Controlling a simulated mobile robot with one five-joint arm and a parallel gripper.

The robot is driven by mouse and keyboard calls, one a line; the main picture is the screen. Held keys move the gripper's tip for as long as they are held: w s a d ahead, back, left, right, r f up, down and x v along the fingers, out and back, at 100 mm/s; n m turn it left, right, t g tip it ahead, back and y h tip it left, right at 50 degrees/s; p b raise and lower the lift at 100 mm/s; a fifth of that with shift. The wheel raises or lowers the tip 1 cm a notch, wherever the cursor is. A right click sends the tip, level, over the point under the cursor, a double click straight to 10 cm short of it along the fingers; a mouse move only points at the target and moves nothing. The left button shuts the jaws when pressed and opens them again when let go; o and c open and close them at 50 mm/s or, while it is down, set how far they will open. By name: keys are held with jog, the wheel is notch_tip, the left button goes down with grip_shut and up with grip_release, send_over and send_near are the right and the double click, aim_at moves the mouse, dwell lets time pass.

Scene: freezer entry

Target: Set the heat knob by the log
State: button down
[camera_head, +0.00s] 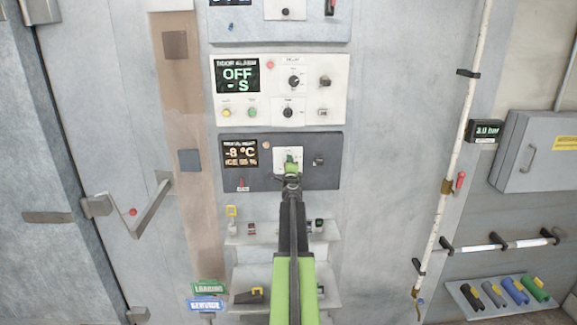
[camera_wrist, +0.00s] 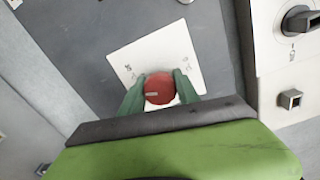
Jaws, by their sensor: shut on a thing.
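The heat knob (camera_wrist: 160,85) is red and round with a short pale mark pointing left in the wrist view. It sits on a white plate (camera_wrist: 179,53) with small symbols. The fingers of my gripper (camera_wrist: 159,93) are on both sides of the knob, shut on it. In the head view my gripper (camera_head: 292,168) reaches the white plate on the dark grey panel (camera_head: 321,178) and hides most of the knob. The panel's display (camera_head: 240,153) reads about -8 °C, with an ICE percentage too blurred to be sure of. I cannot pick out a log.
A white door alarm panel (camera_head: 316,90) with its own knobs is just above. A small switch (camera_head: 318,160) is right of the plate. A shelf (camera_head: 262,238) with small items is below. A door handle (camera_head: 150,207) juts out at left, and a pale pipe (camera_head: 461,125) stands at right.

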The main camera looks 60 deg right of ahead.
jog(key=shift+a+m, duration=0.1)
jog(key=shift+m, duration=0.9)
jog(key=c, duration=0.9)
grip_release()
jog(key=v, duration=1.7)
jog(key=shift+s+a, duration=0.15)
